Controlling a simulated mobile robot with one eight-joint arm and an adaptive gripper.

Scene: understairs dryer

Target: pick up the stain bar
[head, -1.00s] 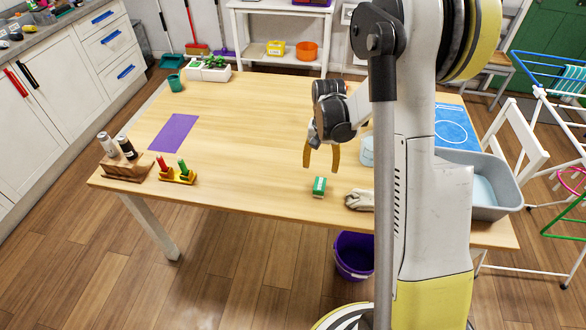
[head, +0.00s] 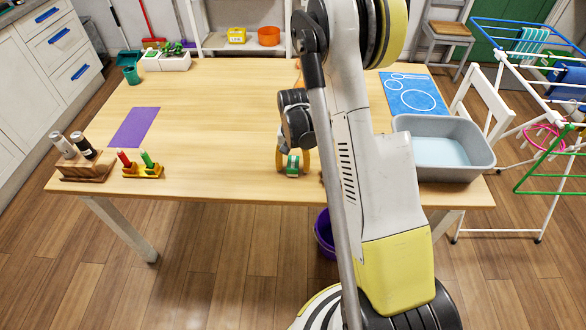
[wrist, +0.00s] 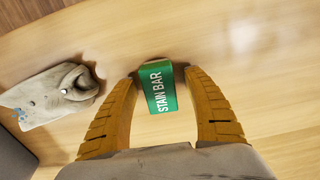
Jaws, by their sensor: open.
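The stain bar (wrist: 157,88) is a small green block with white lettering reading STAIN BAR, lying on the wooden table. In the wrist view it sits between the tips of my gripper's (wrist: 165,100) two orange-brown fingers, with a narrow gap showing on the right side. The left fingertip is very close to it; I cannot tell whether they touch. In the head view the green stain bar (head: 292,170) shows low at the table's front edge, with my open gripper (head: 293,162) around it from above.
A grey basin (head: 445,150) and blue mat (head: 413,95) are at the table's right. A wooden bottle rack (head: 85,166) and purple sheet (head: 135,127) are at the left. The table's middle is clear.

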